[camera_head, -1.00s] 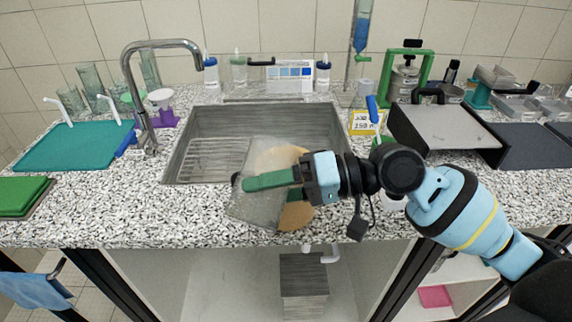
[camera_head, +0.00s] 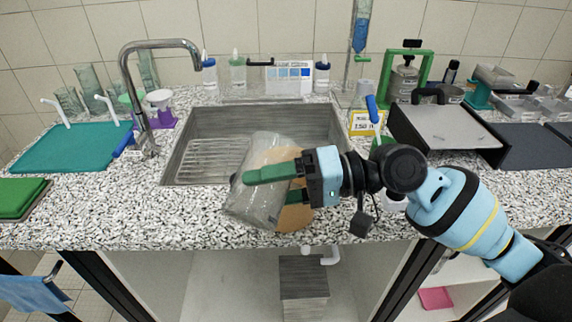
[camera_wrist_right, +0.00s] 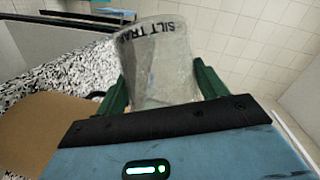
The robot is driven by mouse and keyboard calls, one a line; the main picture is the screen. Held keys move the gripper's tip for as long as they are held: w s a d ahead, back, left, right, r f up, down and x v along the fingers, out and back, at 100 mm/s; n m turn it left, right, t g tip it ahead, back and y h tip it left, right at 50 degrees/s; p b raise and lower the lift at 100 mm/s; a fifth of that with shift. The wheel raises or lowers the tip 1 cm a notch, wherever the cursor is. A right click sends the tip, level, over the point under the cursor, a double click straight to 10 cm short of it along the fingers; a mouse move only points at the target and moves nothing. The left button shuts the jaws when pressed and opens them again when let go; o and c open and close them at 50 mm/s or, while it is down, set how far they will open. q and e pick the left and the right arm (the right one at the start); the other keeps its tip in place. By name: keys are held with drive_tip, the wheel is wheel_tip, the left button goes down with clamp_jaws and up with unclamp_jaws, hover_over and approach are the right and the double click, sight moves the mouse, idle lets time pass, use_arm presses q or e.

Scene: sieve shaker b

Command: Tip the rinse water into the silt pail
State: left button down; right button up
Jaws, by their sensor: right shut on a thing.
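My right gripper (camera_head: 268,186) is shut on a clear, see-through vessel (camera_head: 257,206) above the front edge of the counter, just in front of the sink. The vessel is tilted, with one green finger across its near side. In the right wrist view the vessel (camera_wrist_right: 165,65) stands between both green fingers and bears dark lettering that starts "SILT TRA". I cannot tell how much water is in it. A flat tan piece (camera_head: 293,217) lies below and partly behind the vessel; it also shows in the right wrist view (camera_wrist_right: 40,135). I cannot identify a silt pail. My left gripper is out of view.
The steel sink (camera_head: 335,125) with a ribbed drainer and tap (camera_head: 160,45) lies behind the vessel. A teal mat (camera_head: 70,150) is at left, a grey sloped tray (camera_head: 440,128) at right. A grey box-like thing (camera_head: 303,275) stands below the counter.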

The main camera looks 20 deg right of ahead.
drive_tip(key=shift+d+r+m+y, duration=0.1)
drive_tip(key=shift+r+m+y, duration=0.3)
drive_tip(key=shift+w, duration=0.1)
drive_tip(key=shift+w+d+r, duration=0.1)
drive_tip(key=shift+w+d, duration=0.05)
drive_tip(key=shift+w, duration=0.05)
drive_tip(key=shift+d+r+m, duration=0.1)
drive_tip(key=shift+r+m, duration=0.05)
drive_tip(key=shift+m, duration=0.15)
drive_tip(key=shift+w, duration=0.15)
drive_tip(key=shift+w+d+r, duration=0.15)
drive_tip(key=shift+w+d+r+m+y, duration=0.1)
drive_tip(key=shift+w+d+m+y, duration=0.05)
drive_tip(key=shift+m+y, duration=0.15)
drive_tip(key=shift+w+d+r+m+y+p, duration=0.2)
drive_tip(key=shift+r+m+y+p, duration=0.3)
drive_tip(key=shift+m, duration=0.3)
idle(1.0)
